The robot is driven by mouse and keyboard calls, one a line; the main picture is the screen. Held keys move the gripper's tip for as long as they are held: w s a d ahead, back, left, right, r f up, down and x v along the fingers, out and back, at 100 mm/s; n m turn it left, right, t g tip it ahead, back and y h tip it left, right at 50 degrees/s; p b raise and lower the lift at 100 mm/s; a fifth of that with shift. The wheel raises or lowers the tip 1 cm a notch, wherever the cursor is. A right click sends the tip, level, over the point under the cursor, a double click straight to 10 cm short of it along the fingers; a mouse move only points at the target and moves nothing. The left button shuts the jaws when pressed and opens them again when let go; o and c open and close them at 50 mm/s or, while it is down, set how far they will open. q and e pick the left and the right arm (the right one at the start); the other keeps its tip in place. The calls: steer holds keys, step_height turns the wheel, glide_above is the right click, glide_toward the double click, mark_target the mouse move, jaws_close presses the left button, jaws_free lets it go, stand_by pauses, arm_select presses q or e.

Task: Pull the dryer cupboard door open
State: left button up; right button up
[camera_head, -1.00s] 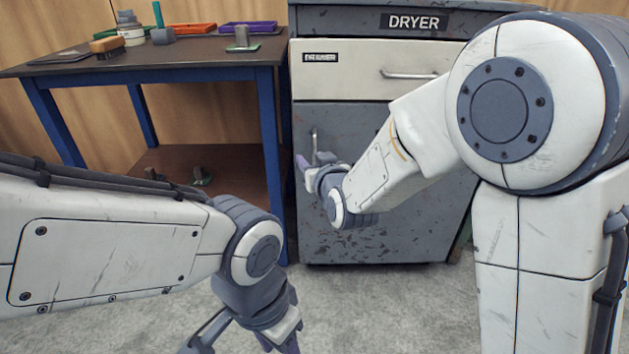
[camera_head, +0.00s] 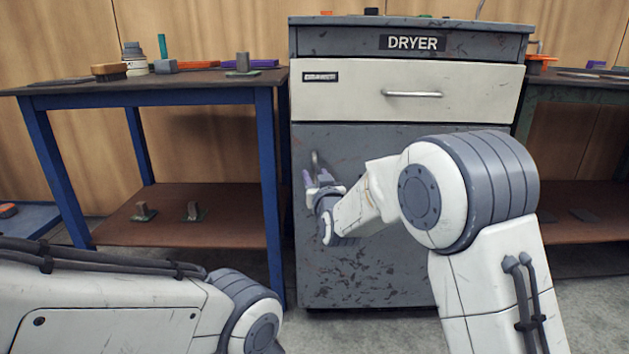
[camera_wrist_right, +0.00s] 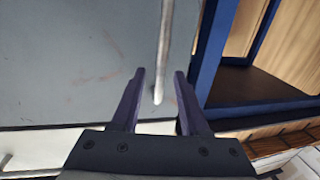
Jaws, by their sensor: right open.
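The dryer cupboard (camera_head: 410,42) stands ahead, with its grey lower door (camera_head: 365,285) shut. The door's upright metal bar handle (camera_head: 315,160) is near its left edge. My right gripper (camera_head: 310,177) is open at the handle. In the right wrist view, the end of the handle (camera_wrist_right: 163,60) shows between the two open fingers of the right gripper (camera_wrist_right: 159,75), seemingly without contact; the depth is hard to judge. My right forearm hides part of the door. My left arm is low at the left, and its gripper is out of the picture.
A cream drawer (camera_head: 350,100) with a bar handle is above the door. A blue-legged table (camera_head: 200,95) with tools stands close on the left. Another table (camera_head: 590,85) stands on the right. Grey floor shows in front.

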steer(key=shift+w+a, duration=0.15)
steer(key=shift+w, duration=0.7)
steer(key=shift+c, duration=0.2)
jaws_close()
stand_by(0.7)
